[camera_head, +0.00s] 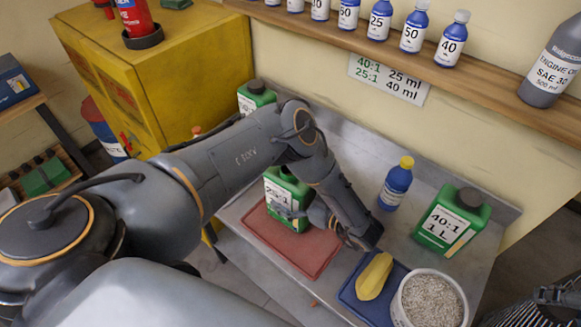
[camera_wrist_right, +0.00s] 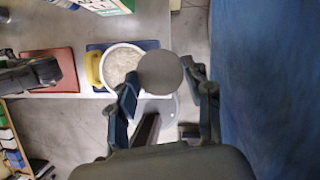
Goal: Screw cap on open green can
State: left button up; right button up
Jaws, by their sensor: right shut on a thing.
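The green can labelled 25:1 (camera_head: 275,190) stands upright on a red mat (camera_head: 262,236). My right gripper (camera_head: 550,296) is at the lower right edge of the head view, off the bench. In the right wrist view, my right gripper (camera_wrist_right: 160,90) is shut on a dark grey round cap (camera_wrist_right: 160,73). My left gripper (camera_wrist_right: 35,75) shows there over the red mat (camera_wrist_right: 62,63).
A white bowl of grains (camera_head: 432,300) and a yellow cloth (camera_head: 375,276) on a blue mat (camera_head: 352,300) occupy the bench front. A capped 40:1 can (camera_head: 450,222) and a yellow-capped blue bottle (camera_head: 395,188) stand behind. Another can (camera_head: 256,95) stands at the back left.

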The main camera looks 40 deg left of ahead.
pick_arm(q)
jog(key=shift+c, duration=0.4)
jog(key=c, duration=1.8)
pick_arm(e)
jog(key=shift+d, duration=0.15)
pick_arm(q)
jog(key=shift+r, duration=0.1)
